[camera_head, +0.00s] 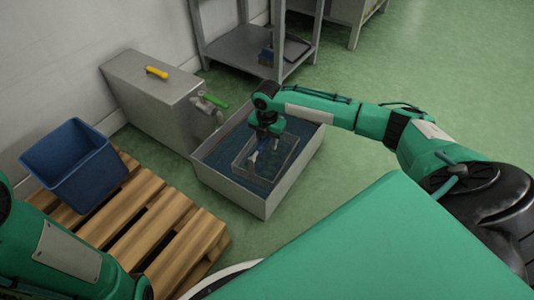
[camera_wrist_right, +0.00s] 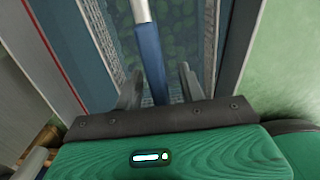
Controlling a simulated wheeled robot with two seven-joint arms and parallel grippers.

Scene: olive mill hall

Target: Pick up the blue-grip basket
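The wire-mesh basket (camera_head: 284,158) sits inside a grey metal tank with a dark blue interior. Its handle, with a blue grip (camera_wrist_right: 150,58), rises between the fingers of my right gripper (camera_wrist_right: 160,88) in the right wrist view. The two fingers are apart, one on each side of the blue grip, with gaps visible on both sides. Green olive-like pieces (camera_wrist_right: 185,30) show below the handle, within the mesh walls. In the head view my right gripper (camera_head: 266,136) points down over the basket and hides part of it. My left arm shows at lower left, but its gripper is out of view.
The tank (camera_head: 232,184) has raised walls around the basket. A steel box (camera_head: 158,100) with a green-handled valve (camera_head: 214,101) adjoins it at left. A blue crate (camera_head: 72,165) stands on a wooden pallet (camera_head: 150,222). A metal shelf (camera_head: 245,45) stands behind. Green floor is clear at right.

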